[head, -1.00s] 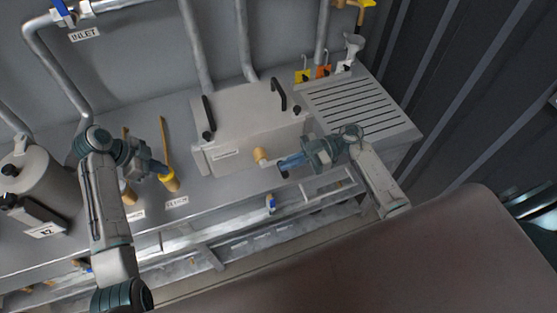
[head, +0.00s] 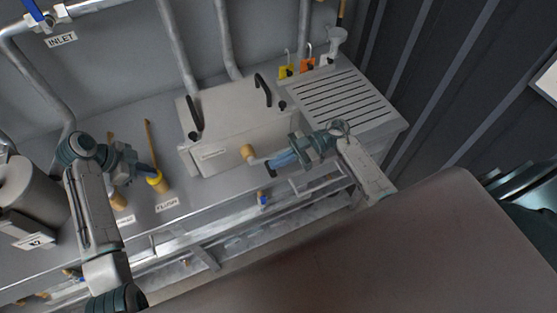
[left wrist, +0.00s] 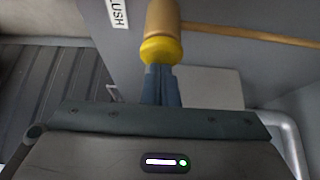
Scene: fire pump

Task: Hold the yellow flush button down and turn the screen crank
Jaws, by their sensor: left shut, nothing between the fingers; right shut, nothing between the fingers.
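The yellow flush button (head: 155,178) caps a short wooden cylinder behind the FLUSH label (head: 167,205). My left gripper (head: 150,171) is shut, with its tips at the yellow cap. In the left wrist view the closed fingertips (left wrist: 161,70) meet the edge of the yellow cap (left wrist: 161,50); I cannot tell whether it is pressed in. The screen crank (head: 248,152) shows a wooden knob on a pale arm at the front of the grey box. My right gripper (head: 270,166) is shut and empty, just right of the knob beside the crank arm; contact is unclear.
The grey box (head: 240,120) has two black handles on top. A slotted drain board (head: 345,100) lies to its right, with yellow and orange tags (head: 306,62) behind. A grey canister (head: 30,195) stands at the left. Another wooden cylinder (head: 117,200) is left of the button.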

